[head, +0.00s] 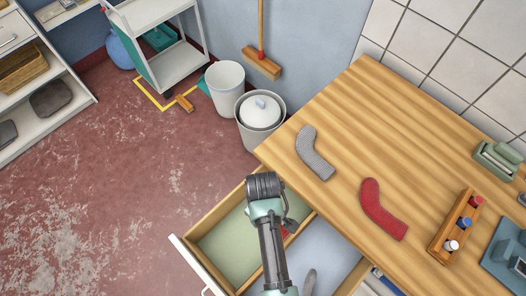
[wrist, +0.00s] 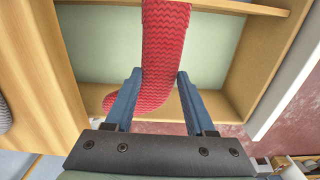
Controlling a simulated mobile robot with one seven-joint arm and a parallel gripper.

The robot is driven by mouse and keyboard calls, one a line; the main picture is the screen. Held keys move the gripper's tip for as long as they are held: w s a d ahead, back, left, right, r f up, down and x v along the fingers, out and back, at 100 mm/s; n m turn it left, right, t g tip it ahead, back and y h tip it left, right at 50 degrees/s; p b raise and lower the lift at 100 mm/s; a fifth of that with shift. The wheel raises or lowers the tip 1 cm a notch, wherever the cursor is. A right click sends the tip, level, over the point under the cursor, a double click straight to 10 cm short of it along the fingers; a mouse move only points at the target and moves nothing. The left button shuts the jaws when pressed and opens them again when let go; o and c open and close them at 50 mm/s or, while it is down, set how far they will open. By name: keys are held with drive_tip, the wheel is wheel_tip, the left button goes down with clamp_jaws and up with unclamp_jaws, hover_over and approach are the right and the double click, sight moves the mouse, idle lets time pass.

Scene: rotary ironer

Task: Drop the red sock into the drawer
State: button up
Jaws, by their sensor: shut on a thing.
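My gripper (wrist: 158,76) is shut on a red knitted sock (wrist: 163,45), which passes between its two blue fingers. The held sock is over the open drawer (wrist: 215,48), whose green floor and wooden walls show behind it. In the head view my arm hides most of the held sock; a small red patch (head: 287,233) shows beside the arm. The drawer (head: 225,244) is pulled out below the table. Whether the sock touches the drawer is unclear. A second red sock (head: 380,211) lies on the table.
A grey sock (head: 314,153) lies on the wooden table (head: 370,125). A wooden rack of small bottles (head: 455,225) stands to the right. A pale blue-floored space (head: 318,243) is beside the green one. Bins (head: 260,112) stand behind the table corner. The red floor at left is clear.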

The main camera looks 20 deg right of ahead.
drive_tip(key=o, duration=1.4)
drive_tip(key=shift+r, duration=0.1)
wheel_tip(320, 180, up, 13)
drive_tip(key=shift+f+b, duration=0.1)
drive_tip(key=shift+b, duration=0.2)
